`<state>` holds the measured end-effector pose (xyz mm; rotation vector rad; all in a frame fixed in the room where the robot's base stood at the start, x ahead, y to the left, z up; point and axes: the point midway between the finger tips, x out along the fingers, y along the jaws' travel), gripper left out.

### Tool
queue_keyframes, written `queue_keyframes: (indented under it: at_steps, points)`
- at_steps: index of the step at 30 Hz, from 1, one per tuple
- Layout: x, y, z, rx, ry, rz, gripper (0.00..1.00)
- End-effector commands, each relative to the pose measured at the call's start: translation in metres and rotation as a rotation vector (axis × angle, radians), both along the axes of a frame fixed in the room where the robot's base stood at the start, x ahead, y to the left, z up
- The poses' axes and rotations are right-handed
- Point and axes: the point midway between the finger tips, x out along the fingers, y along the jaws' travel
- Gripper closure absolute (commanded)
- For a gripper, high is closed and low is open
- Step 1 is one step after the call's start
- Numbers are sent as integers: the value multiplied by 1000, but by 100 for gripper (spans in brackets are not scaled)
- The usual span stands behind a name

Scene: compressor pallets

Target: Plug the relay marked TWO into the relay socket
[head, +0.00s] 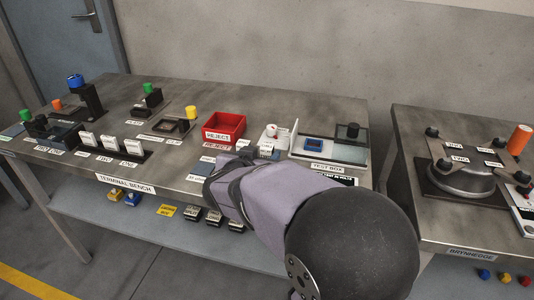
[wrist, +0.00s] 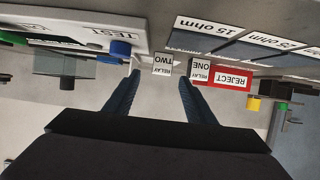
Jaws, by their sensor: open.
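The relay marked TWO (wrist: 163,64) shows in the wrist view as a white block with an upside-down label. It lies ahead of my gripper (wrist: 160,77), between the lines of its two dark blue fingers. The fingers are apart and I see nothing held. The relay marked ONE (wrist: 201,69) stands just to its right in that view, beyond the right finger. In the head view my arm covers my fingers, and small white items (head: 271,133) stand behind the arm. I cannot make out the relay socket with certainty in either view.
A red reject bin (head: 225,126) stands behind my arm, with the test box (head: 325,150) to its right. Several labelled parts and posts crowd the left of the bench (head: 285,94).

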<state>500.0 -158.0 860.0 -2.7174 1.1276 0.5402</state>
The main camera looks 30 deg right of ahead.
Motion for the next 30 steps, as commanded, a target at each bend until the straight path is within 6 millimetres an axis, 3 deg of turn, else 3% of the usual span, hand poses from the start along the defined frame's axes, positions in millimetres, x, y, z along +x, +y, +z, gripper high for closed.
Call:
queue_keyframes:
  at_steps: [13,24,30]
  points:
    - [30,-26,-22,0,1,-1,50]
    - [35,-31,-22,0,0,1,50]
    - [35,-31,-22,0,0,1,95]
